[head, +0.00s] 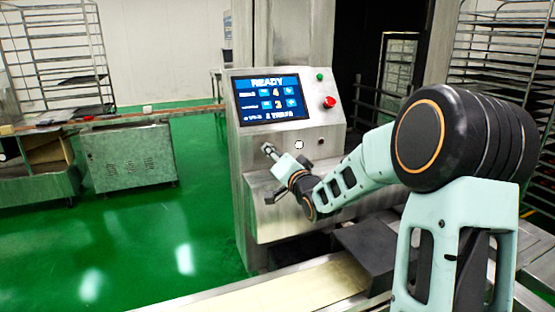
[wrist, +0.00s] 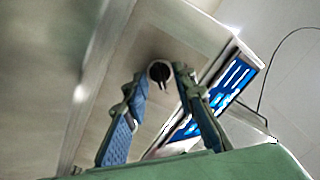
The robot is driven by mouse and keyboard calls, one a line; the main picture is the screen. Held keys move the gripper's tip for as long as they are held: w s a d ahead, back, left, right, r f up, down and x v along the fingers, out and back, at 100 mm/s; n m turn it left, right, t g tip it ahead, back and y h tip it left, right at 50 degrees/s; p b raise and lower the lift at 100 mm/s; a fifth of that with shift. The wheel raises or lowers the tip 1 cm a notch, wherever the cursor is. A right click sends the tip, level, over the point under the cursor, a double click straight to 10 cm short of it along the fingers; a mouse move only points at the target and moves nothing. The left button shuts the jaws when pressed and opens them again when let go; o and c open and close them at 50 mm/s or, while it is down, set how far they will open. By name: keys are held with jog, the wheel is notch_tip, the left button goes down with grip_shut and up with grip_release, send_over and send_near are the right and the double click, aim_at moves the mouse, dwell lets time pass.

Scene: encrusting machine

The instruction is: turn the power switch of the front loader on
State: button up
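The power switch appears to be the round dark knob with a pale ring (wrist: 160,73) on the machine's metal front; its label is not readable. In the head view a small round knob (head: 299,145) sits below the screen, just above my gripper. My gripper (head: 285,157) is in front of the panel. In the wrist view my gripper (wrist: 161,78) has its two fingers apart, with nothing held. The knob shows between the fingertips in that picture; I cannot tell whether they touch it. The knob's dark handle looks roughly upright in the wrist picture.
The machine's blue screen (head: 270,99) reads READY. A green button (head: 320,77) and a red button (head: 329,102) are to its right. A pale conveyor belt (head: 310,290) runs below my arm. A metal cabinet (head: 130,158) stands left, with open green floor between.

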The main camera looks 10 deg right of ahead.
jog(key=s+d, duration=0.2)
jog(key=s, duration=0.9)
jog(key=shift+s+d, duration=0.15)
jog(key=shift+s, duration=0.2)
